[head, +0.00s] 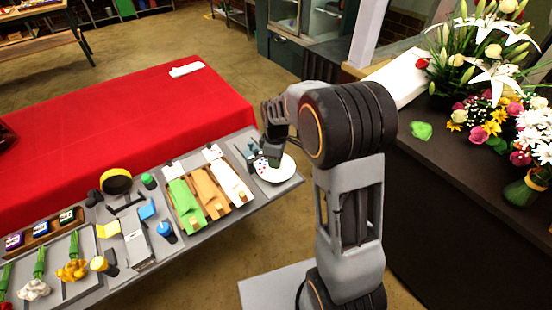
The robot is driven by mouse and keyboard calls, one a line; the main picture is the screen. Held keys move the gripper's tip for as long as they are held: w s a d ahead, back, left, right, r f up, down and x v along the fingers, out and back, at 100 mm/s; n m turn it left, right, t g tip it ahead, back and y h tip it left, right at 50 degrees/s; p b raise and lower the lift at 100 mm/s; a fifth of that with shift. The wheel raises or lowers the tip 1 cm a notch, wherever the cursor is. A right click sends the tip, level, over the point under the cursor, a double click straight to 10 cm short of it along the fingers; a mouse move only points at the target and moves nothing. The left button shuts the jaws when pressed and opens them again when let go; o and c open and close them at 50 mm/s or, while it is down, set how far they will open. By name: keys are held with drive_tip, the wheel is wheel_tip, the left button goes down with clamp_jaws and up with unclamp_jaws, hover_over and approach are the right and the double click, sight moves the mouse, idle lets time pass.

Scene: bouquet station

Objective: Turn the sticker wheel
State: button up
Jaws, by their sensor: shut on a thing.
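The sticker wheel (284,168) is a white disc with small red and blue marks, at the right end of the grey work board. My gripper (262,160) reaches down at the disc's left edge, beside the coloured marks. It is shut on a part of the wheel there, but the fingertips are small and dark, and the exact grip is hard to see. My wrist hides part of the wheel's far side.
Green, orange and white wrapped sheets (207,197) lie in a tray left of the wheel. Tape, small tools and flower bunches (73,268) fill the board further left. A red-covered table (130,125) stands behind. A dark counter (450,200) with bouquets is at right.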

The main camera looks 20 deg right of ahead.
drive_tip(key=shift+r+n, duration=0.1)
drive_tip(key=shift+n, duration=1)
drive_tip(key=o, duration=0.6)
